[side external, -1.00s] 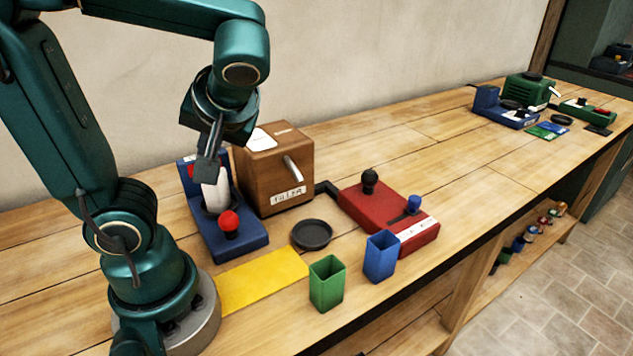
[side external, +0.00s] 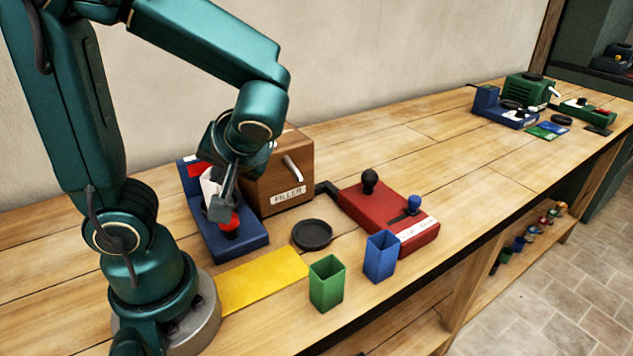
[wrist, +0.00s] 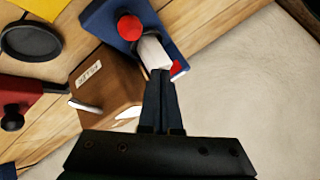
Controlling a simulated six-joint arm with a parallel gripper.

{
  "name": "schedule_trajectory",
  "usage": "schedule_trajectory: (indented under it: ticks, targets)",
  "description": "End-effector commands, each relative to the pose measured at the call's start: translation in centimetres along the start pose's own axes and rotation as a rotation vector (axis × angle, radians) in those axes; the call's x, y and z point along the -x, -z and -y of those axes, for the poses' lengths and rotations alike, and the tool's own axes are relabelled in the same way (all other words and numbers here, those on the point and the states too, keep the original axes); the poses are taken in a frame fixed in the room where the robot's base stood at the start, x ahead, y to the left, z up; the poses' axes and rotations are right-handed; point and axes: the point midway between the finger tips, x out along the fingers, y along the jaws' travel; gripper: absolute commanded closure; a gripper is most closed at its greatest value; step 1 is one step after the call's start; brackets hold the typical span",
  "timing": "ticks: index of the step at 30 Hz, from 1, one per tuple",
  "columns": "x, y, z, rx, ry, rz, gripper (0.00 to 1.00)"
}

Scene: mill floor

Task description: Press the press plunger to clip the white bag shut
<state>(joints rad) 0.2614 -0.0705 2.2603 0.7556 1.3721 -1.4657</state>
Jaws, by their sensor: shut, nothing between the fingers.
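The blue clip station (side external: 240,246) stands on the bench; its red ball-topped plunger (side external: 231,231) is at the front. The white bag (side external: 208,187) stands in the station behind the plunger, partly hidden by my gripper.
The wooden filler box (side external: 280,180) stands close behind and right of the station. A dark round dish (side external: 312,235), a red unit (side external: 385,215) with knobs, green (side external: 327,284) and blue (side external: 380,257) cups, and a yellow mat (side external: 262,280) lie nearby.

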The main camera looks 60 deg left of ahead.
Motion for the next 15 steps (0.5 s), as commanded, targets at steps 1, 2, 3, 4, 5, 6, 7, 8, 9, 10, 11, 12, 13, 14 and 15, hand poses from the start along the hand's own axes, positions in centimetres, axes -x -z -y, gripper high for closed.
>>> schedule_trajectory:
  ticks: [1, 2, 3, 4, 5, 6, 7, 8, 9, 10, 11, 12, 13, 14, 15]
  targets:
    - [-0.5, -0.4, -0.3, -0.007, 0.006, 0.001, 1.0]
    - [-0.8, -0.6, -0.5, -0.008, 0.006, 0.001, 1.0]
    - [-1.2, -0.9, -0.7, -0.007, 0.004, 0.002, 1.0]
    - [-1.4, -1.1, -0.9, -0.007, 0.005, 0.003, 1.0]
    - [-1.7, -1.3, -1.1, -0.007, 0.005, 0.001, 1.0]
    - [-2.0, -1.5, -1.4, -0.005, 0.004, 0.001, 1.0]
    - [-2.2, -1.6, -1.5, -0.005, 0.004, 0.001, 1.0]
    - [-2.3, -1.7, -1.6, -0.004, 0.004, 0.0, 1.0]
    - [-2.6, -1.9, -1.8, -0.005, 0.003, 0.0, 1.0]
    - [-2.7, -2.0, -1.9, -0.003, 0.003, 0.0, 1.0]
    - [-2.8, -2.0, -2.0, -0.003, 0.002, 0.0, 1.0]
    - [-2.9, -2.2, -2.1, -0.003, 0.001, 0.0, 1.0]
    - [-3.0, -2.2, -2.1, -0.002, 0.0, 0.001, 1.0]
    - [-3.0, -2.3, -2.2, -0.001, 0.0, 0.001, 1.0]
    - [-3.1, -2.3, -2.2, -0.001, 0.0, 0.001, 1.0]
